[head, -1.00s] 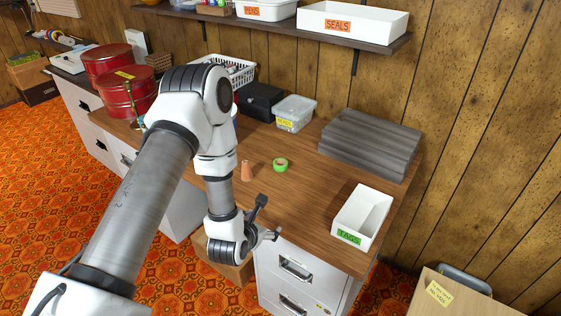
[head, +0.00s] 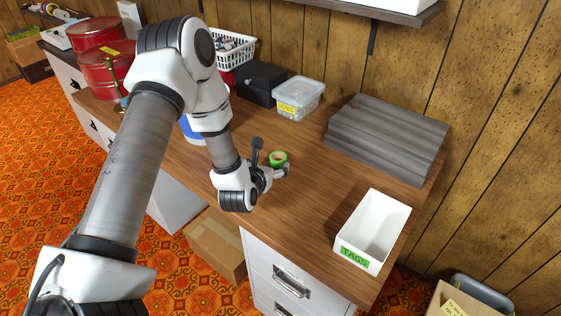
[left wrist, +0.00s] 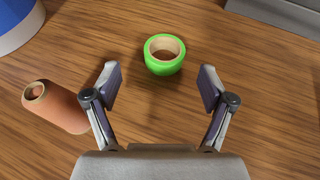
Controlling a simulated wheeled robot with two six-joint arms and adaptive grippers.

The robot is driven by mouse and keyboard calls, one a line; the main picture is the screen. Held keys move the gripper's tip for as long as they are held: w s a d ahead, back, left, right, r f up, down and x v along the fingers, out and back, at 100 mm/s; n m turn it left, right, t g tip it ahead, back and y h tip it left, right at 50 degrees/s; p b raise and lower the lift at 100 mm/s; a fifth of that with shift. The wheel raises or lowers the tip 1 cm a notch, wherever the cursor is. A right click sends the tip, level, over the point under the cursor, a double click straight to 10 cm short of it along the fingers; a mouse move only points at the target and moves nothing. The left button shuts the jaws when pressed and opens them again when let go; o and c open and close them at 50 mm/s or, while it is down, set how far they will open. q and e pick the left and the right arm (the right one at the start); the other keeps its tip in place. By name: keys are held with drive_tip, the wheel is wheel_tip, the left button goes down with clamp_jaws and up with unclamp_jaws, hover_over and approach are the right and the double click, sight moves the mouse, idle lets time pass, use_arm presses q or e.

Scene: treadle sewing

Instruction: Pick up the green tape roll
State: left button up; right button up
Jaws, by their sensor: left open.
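The green tape roll (head: 279,162) lies flat on the wooden desk, partly behind my left gripper in the head view. In the left wrist view the green tape roll (left wrist: 165,68) shows its tan core, a little beyond the fingertips and roughly midway between them. My left gripper (left wrist: 159,86) is open and empty, with one finger to each side and the roll just ahead. In the head view my left gripper (head: 271,157) is low over the desk, beside the roll. My right gripper is in no view.
A blue and white object (left wrist: 15,22) is at the upper left. The white TAGS bin (head: 374,232), grey stack (head: 388,138) and clear container (head: 299,100) are farther off. Desk right of the roll is clear.

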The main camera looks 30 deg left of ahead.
sight(278, 157)
use_arm(q)
drive_tip(key=shift+w+a+p, duration=0.1)
drive_tip(key=shift+w+p, duration=0.2)
drive_tip(key=shift+w, duration=0.65)
drive_tip(key=x, duration=0.4)
drive_tip(key=shift+w+f, duration=0.15)
drive_tip(key=shift+f, duration=0.05)
drive_tip(key=shift+r, duration=0.15)
drive_tip(key=shift+c, duration=1)
drive_tip(key=c, duration=0.8)
